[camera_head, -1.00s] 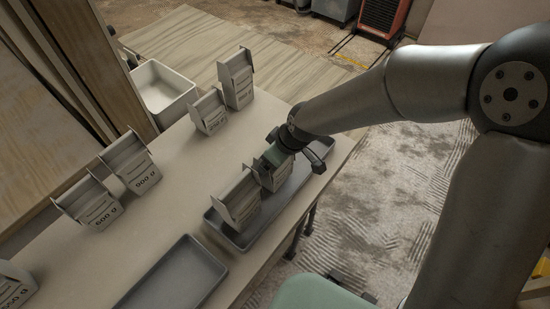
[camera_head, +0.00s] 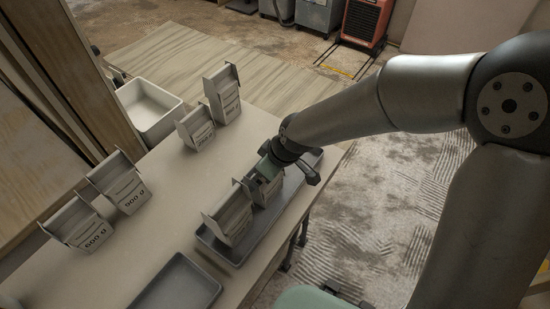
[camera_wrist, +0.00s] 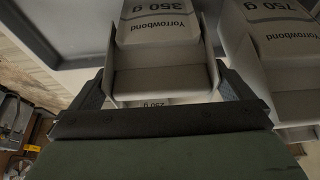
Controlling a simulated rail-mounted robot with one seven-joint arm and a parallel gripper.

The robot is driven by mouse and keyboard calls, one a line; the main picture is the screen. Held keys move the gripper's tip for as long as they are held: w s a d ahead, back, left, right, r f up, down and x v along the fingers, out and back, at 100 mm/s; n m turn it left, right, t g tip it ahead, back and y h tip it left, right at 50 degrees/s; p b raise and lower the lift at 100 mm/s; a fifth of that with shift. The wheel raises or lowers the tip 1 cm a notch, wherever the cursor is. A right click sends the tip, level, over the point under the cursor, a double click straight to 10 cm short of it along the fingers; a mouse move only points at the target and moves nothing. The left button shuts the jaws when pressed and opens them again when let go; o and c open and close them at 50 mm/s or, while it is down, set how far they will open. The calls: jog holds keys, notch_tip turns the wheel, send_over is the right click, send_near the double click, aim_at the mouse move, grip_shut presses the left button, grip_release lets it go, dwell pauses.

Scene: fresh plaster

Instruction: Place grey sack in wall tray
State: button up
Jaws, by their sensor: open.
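Several grey-white sacks with printed weights stand on the table. Two stand in a long dark grey tray (camera_head: 222,251) at the table's right edge: a nearer sack (camera_head: 229,215) and a farther sack (camera_head: 268,190) under my gripper (camera_head: 276,172). In the wrist view, a sack marked 350 g (camera_wrist: 160,55) lies between my open fingers, and a 750 g sack (camera_wrist: 275,60) stands to its right. Whether the fingers touch the sack I cannot tell. My gripper partly hides the farther sack. A white tray (camera_head: 150,112) stands beside the wooden wall panel. Which tray is the wall tray is unclear.
An empty dark grey tray (camera_head: 180,287) lies at the front of the table. Two sacks stand at the left, a 600 g one (camera_head: 80,225) and a 900 g one (camera_head: 122,185). Two more (camera_head: 197,128) stand at the back. The table's middle is clear.

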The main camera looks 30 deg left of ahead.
jog(key=w+p+v, duration=0.1)
jog(key=v, duration=0.8)
jog(key=d+r+m+h, duration=0.3)
jog(key=d+m, duration=0.6)
jog(key=d, duration=1.2)
jog(key=s+d+m+h, duration=0.1)
jog(key=s+d+m, duration=0.6)
jog(key=d, duration=0.5)
jog(key=shift+s+d+r+h, duration=0.25)
jog(key=shift+s+r+h, duration=0.1)
jog(key=shift+s, duration=0.15)
